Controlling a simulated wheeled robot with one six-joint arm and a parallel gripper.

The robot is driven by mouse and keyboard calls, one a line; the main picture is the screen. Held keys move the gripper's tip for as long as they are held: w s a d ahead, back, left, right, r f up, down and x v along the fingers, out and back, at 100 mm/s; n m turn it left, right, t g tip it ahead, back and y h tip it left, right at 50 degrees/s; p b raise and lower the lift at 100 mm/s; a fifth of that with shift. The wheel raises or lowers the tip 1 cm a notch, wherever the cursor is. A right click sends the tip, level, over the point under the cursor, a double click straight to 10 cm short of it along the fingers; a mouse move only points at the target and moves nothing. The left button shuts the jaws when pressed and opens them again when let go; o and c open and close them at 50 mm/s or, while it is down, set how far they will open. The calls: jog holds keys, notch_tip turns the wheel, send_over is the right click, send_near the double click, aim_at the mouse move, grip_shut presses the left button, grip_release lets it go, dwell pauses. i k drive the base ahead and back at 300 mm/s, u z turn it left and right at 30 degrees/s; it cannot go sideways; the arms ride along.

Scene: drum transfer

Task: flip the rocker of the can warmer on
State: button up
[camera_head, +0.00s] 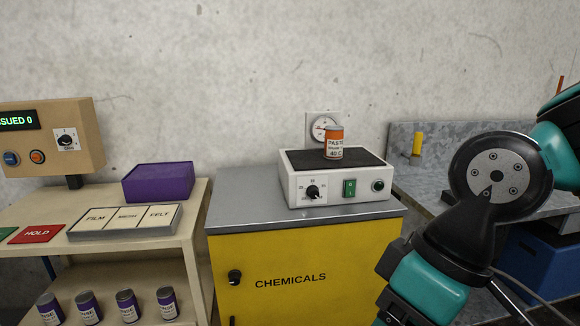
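The can warmer (337,197) is a white box with a black top plate, standing on the grey top of a yellow cabinet. Its front carries a black dial (313,192) at the left, a green rocker (349,188) in the middle and a round dark green lamp (378,185) at the right. Which way the rocker is tipped is too small to tell. An orange and white can labelled PASTE (334,143) stands upright on the top plate. My arm shows at the right, apart from the warmer; my gripper is out of view.
The yellow cabinet (290,280) is marked CHEMICALS. At left, a beige table (190,215) bears a purple box (158,182) and a labelled tray (122,234). The cabinet top before the warmer is clear.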

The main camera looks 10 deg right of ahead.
aim_at(349, 185)
jog(key=u, duration=0.55)
jog(key=k, duration=0.65)
jog(key=u, duration=0.65)
jog(key=i, duration=1)
jog(key=z, duration=1)
jog(key=i, duration=0.3)
jog(key=z, duration=0.25)
